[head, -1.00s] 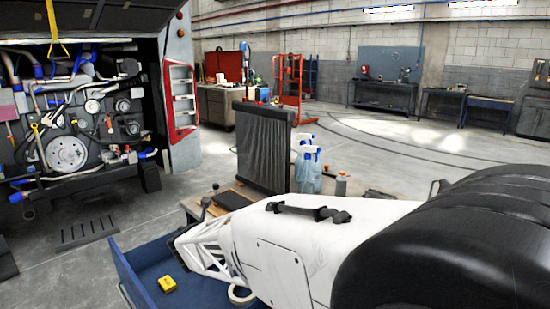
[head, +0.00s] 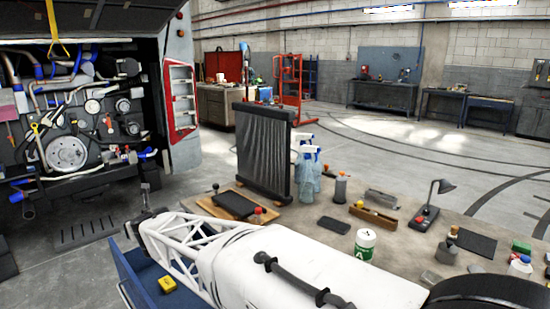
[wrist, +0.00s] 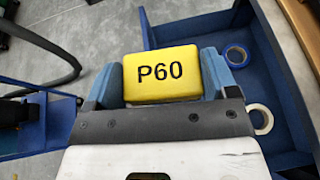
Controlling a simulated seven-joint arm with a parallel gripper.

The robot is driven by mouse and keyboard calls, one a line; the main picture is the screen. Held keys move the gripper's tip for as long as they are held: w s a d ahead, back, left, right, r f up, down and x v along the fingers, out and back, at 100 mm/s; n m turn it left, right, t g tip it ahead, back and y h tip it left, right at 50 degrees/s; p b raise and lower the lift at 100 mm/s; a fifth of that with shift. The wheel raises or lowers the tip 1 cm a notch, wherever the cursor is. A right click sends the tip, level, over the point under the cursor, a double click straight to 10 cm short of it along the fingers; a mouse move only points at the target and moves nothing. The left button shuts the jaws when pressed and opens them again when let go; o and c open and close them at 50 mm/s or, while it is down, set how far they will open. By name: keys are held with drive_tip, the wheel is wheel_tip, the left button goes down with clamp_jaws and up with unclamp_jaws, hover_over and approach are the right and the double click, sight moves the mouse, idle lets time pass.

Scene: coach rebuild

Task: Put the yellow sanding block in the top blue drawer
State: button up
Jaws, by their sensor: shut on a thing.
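The yellow sanding block (wrist: 161,74), marked P60, sits between the two pale blue fingers of my gripper (wrist: 162,82) in the wrist view. The gripper is shut on it. In the head view my gripper (head: 141,212) is above the far-left part of the open blue drawer (head: 126,270); I cannot make out the held block there. The drawer also shows in the wrist view (wrist: 205,30), behind and right of the block. A small yellow thing (head: 167,284) lies in the drawer in the head view.
A blue tape roll (wrist: 237,56) and a pale tape ring (wrist: 260,119) lie in the drawer. The bench (head: 290,222) carries a black pad (head: 234,205), a radiator (head: 262,150), spray bottles (head: 307,170) and a green-white can (head: 365,244). Open floor lies left of the drawer.

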idle(0.4)
drive_tip(key=w+d+m+t+h, duration=0.1)
drive_tip(key=w+d, duration=0.4)
drive_tip(key=d, duration=0.4)
drive_tip(key=w+d+m+t+h, duration=0.1)
drive_tip(key=w+d+m+h, duration=0.1)
drive_tip(key=w+d, duration=0.5)
drive_tip(key=w+d+m+h, duration=0.1)
drive_tip(key=w+d, duration=0.3)
drive_tip(key=d, duration=0.7)
drive_tip(key=w+d+m+h, duration=0.2)
drive_tip(key=d, duration=1.2)
drive_tip(key=w+d+m+t+h, duration=0.1)
drive_tip(key=w+d+m+h, duration=0.1)
drive_tip(key=d, duration=1.3)
drive_tip(key=shift+w+h, duration=0.2)
drive_tip(key=shift+h, duration=0.2)
drive_tip(key=shift+d, duration=0.1)
